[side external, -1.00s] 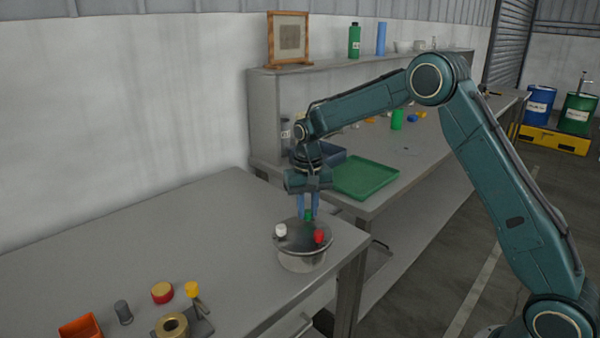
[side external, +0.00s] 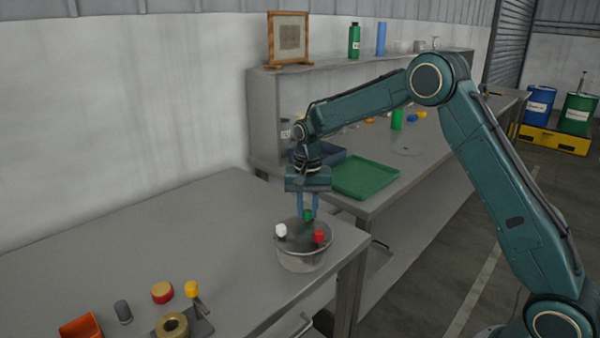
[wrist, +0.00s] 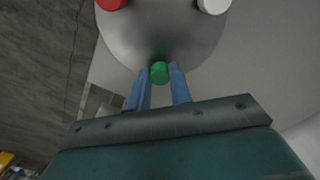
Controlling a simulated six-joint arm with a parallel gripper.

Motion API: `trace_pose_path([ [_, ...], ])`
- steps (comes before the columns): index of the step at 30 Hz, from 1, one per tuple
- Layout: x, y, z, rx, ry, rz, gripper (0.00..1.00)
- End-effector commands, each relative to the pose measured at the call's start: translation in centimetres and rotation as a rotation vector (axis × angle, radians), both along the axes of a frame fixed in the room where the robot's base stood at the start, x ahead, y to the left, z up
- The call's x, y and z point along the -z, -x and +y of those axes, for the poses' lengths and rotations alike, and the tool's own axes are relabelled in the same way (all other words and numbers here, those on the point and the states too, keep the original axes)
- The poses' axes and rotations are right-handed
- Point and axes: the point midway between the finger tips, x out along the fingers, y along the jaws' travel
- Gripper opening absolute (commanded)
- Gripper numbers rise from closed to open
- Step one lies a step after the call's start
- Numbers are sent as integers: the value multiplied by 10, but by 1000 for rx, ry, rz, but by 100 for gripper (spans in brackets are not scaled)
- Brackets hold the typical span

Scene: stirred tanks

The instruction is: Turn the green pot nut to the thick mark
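The green pot nut (side external: 308,215) sits on the lid of a grey metal pot (side external: 301,262) near the table's corner. My gripper (side external: 308,211) points down over it, one blue finger on each side. In the wrist view the green nut (wrist: 159,73) lies between the fingertips (wrist: 160,76), with no clear gap on either side, so the fingers look shut on it. A white nut (side external: 280,230) and a red nut (side external: 319,236) stand on the same lid. The thick mark cannot be made out in either view.
At the front left of the table are an orange bin (side external: 80,328), a grey cylinder (side external: 123,311), a red-and-gold cap (side external: 162,292), a brass ring (side external: 172,326) and a yellow-topped piece (side external: 192,289). A green tray (side external: 365,177) lies on the bench behind.

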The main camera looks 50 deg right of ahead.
Motion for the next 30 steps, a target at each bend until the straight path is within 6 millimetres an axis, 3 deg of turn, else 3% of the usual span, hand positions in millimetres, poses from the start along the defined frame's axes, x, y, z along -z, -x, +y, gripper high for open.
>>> trace_pose_path([
  [1,-1,-1,-1,1,1,-5,29],
  [3,-1,-1,0,1,1,-4,43],
  [17,-5,0,0,-1,1,-2,43],
  [23,-22,-1,0,-1,0,-4,43],
  [30,-59,-1,0,0,1,-6,43],
])
